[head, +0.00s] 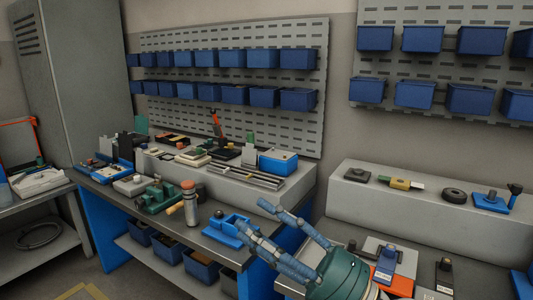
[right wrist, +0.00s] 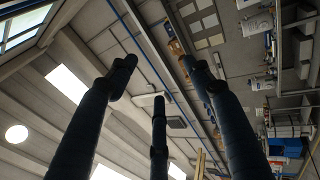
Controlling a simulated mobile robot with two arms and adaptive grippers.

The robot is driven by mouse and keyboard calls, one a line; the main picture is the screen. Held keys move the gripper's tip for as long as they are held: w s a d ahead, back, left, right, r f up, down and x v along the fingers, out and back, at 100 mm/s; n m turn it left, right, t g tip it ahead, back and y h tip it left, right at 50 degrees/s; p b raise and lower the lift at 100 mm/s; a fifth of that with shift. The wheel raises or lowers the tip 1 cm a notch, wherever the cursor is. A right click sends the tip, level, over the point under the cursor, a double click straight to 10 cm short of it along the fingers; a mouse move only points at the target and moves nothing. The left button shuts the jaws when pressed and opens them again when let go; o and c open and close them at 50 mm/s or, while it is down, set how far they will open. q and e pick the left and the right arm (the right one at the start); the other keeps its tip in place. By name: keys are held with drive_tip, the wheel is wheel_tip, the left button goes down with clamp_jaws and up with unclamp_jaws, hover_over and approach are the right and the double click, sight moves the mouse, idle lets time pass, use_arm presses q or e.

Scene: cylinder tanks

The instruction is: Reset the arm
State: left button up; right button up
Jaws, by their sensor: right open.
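My right gripper (head: 252,216) is in the lower middle of the head view, with a green rounded palm and blue jointed fingers. The fingers point up and to the left and are spread apart, with nothing between them. In the right wrist view the gripper (right wrist: 155,82) shows three dark fingers apart and empty against the ceiling. In the head view the fingers overlap the front right end of the left workbench, near a blue fixture (head: 232,222); I cannot tell whether they touch anything. My left gripper is not in view.
A silver cylinder (head: 191,208) with an orange top stands on the left workbench (head: 110,193), among tools and fixtures. A blue box (head: 278,162) sits on its raised shelf. A right bench holds an orange plate (head: 392,280) and small parts. Blue bins (head: 298,58) hang on wall panels.

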drive_tip(key=w+d+f+m+t+h, duration=0.3)
drive_tip(key=d+m+t+h, duration=0.35)
drive_tip(key=m, duration=0.35)
drive_tip(key=w+d+f+m+t+h, duration=0.3)
drive_tip(key=d+m+t+h, duration=0.2)
drive_tip(key=d+m+h, duration=0.35)
drive_tip(key=s+d+f+m+g+h, duration=0.1)
drive_tip(key=d+f+m+g+h, duration=0.25)
drive_tip(key=f, duration=0.45)
drive_tip(key=s+d+f+m+g+h, duration=0.25)
drive_tip(key=d+f+m, duration=0.25)
drive_tip(key=f, duration=0.3)
drive_tip(key=s+d+f+m+g, duration=0.15)
drive_tip(key=s+f+g, duration=0.45)
drive_tip(key=s+f, duration=0.6)
drive_tip(key=s+a+f+g+y, duration=0.1)
drive_tip(key=s+a+f+g, duration=0.2)
drive_tip(key=s+f+g, duration=0.6)
drive_tip(key=s+f+t, duration=0.1)
drive_tip(key=s+f, duration=0.2)
drive_tip(key=f, duration=1.1)
drive_tip(key=s+f+t, duration=0.1)
drive_tip(key=s+f, duration=0.2)
drive_tip(key=f, duration=1)
drive_tip(key=s+d+f+g, duration=0.1)
drive_tip(key=s+d+f, duration=0.2)
drive_tip(key=s+f, duration=1.3)
drive_tip(key=shift+s+f+g, duration=0.25)
drive_tip(key=shift+s+g, duration=0.1)
drive_tip(key=shift+s, duration=0.35)
